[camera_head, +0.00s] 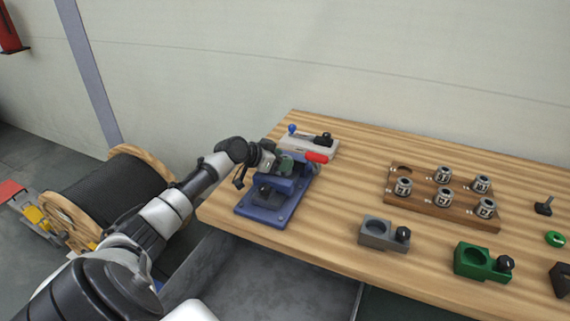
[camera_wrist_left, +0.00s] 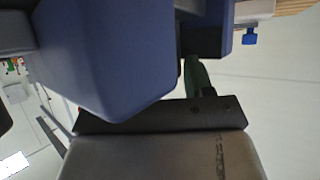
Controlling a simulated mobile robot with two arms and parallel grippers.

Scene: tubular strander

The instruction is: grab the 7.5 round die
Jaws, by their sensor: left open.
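Several round metal dies stand in a wooden rack (camera_head: 440,212) on the table, among them a front left die (camera_head: 403,187) and a front right die (camera_head: 486,208). The rack's back left hole looks empty. I cannot read any size marks, so I cannot tell which die is the 7.5. My left gripper (camera_head: 270,165) is open at the blue fixture (camera_head: 262,212), left of the rack and well away from it. In the left wrist view a large blue block (camera_wrist_left: 105,50) hides much of the space by the gripper. My right gripper is not in view.
A grey holder (camera_head: 374,232) and a green holder (camera_head: 472,262), each with a black knob, stand at the table's front. A cable reel (camera_head: 110,195) stands left of the table.

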